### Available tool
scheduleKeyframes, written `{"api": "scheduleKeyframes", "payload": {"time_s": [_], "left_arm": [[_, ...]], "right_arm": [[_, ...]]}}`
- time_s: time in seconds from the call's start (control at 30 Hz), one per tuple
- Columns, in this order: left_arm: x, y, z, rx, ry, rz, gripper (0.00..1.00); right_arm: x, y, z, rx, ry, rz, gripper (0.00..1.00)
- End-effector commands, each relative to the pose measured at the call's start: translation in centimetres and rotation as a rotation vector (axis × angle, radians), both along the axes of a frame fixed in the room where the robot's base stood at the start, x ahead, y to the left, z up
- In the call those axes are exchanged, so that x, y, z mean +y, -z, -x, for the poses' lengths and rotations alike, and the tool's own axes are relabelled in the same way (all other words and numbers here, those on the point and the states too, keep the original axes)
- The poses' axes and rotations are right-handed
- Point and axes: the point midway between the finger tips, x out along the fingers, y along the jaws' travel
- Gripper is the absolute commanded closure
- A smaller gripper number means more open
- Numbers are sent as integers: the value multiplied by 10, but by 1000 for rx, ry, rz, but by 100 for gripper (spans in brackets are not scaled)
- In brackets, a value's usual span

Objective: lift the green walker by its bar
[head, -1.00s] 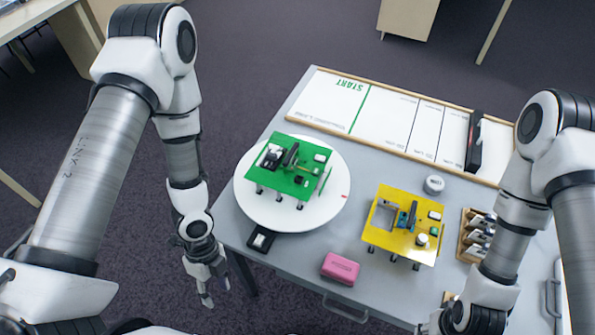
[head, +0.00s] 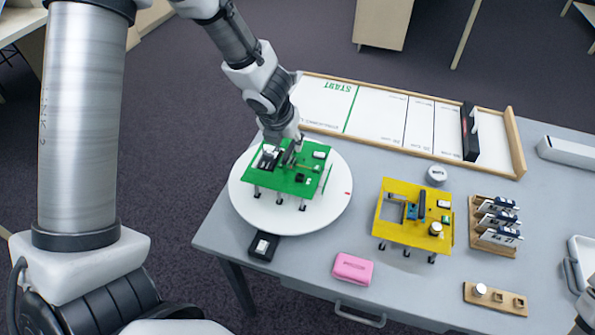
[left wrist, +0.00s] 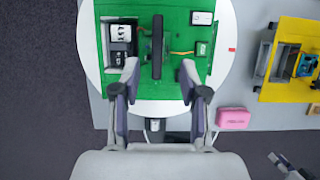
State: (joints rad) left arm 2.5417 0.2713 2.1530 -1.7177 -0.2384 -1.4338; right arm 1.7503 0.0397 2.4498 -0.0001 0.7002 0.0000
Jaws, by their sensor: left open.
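The green walker (head: 311,165), a green plate on short legs, stands on a round white turntable (head: 245,203). Its dark upright bar (left wrist: 157,45) rises in the middle of the plate. My left gripper (left wrist: 159,72) is open above the walker, one finger on each side of the bar's line. The bar lies between and slightly beyond the fingertips, with gaps on both sides. In the head view my left wrist hides part of the walker's far edge. Part of what looks like my right gripper (left wrist: 282,162) shows at the lower right of the left wrist view.
A yellow walker (head: 391,229) stands right of the turntable. A pink block (head: 352,268) and a small black box (head: 263,247) lie in front. A white START track (head: 385,115) with wooden edges runs behind. A wooden rack (head: 490,225) stands at the right.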

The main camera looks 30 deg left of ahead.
Motion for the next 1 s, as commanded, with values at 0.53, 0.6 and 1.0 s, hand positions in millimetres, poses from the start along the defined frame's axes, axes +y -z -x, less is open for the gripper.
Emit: {"api": "scheduleKeyframes", "payload": {"time_s": [0.53,0.6,1.0], "left_arm": [[9,60,-24,3,0,0,56],[9,60,-24,3,0,0,56],[9,60,-24,3,0,0,100]], "right_arm": [[0,21,0,1,0,0,60],[0,21,0,1,0,0,60],[0,21,0,0,0,0,60]]}}
